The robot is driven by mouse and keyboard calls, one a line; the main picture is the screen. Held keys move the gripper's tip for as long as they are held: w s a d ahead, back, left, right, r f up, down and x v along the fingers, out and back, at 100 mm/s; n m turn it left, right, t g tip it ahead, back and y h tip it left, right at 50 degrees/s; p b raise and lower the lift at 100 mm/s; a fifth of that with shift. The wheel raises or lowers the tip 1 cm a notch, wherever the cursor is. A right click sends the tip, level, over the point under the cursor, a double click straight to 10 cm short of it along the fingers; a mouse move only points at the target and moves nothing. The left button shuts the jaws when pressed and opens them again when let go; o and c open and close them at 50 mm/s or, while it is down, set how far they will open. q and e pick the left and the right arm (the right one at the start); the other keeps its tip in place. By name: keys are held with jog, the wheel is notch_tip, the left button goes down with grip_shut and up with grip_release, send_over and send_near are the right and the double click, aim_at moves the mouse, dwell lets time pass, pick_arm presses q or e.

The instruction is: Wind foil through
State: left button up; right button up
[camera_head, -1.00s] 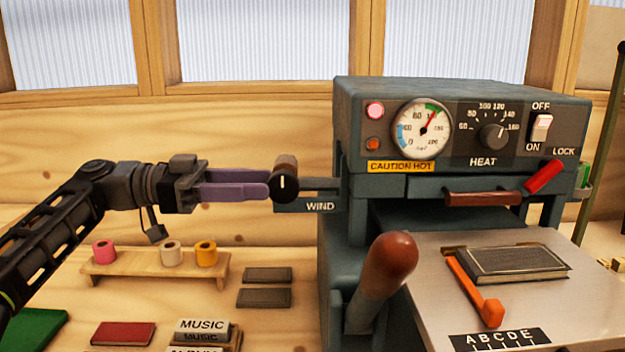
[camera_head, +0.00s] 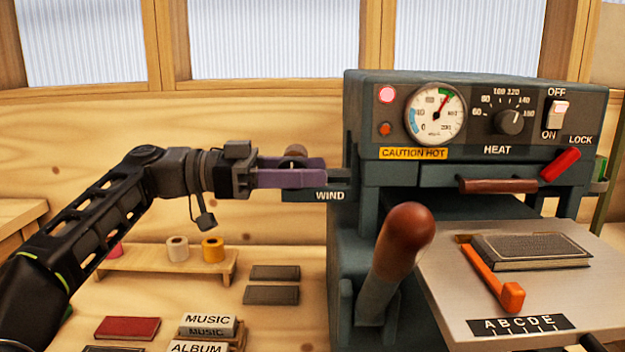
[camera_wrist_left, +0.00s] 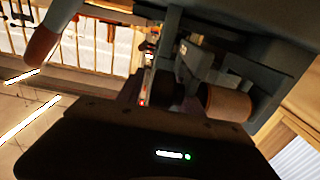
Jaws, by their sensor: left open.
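The WIND bracket (camera_head: 312,196) juts from the left side of the grey foil press (camera_head: 470,100). Its winding knob, with a brown top (camera_head: 296,151), stands at the bracket's outer end. My left gripper (camera_head: 322,173) is open, its purple fingers reaching to the right at the knob. The knob's lower part is largely hidden by the fingers. In the left wrist view the brown knob (camera_wrist_left: 228,103) shows beside the fingers, to the right. I cannot tell whether they touch it. My right gripper is not in view.
A rack (camera_head: 150,262) holds foil rolls, including a white one (camera_head: 178,248) and an orange one (camera_head: 212,249). The press has a large brown-knobbed lever (camera_head: 403,235) and a plate bearing a dark book (camera_head: 530,251). A CAUTION HOT label (camera_head: 412,154) is on its front.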

pick_arm(q)
jog(key=shift+d, duration=0.45)
jog(key=shift+c, duration=0.4)
grip_shut()
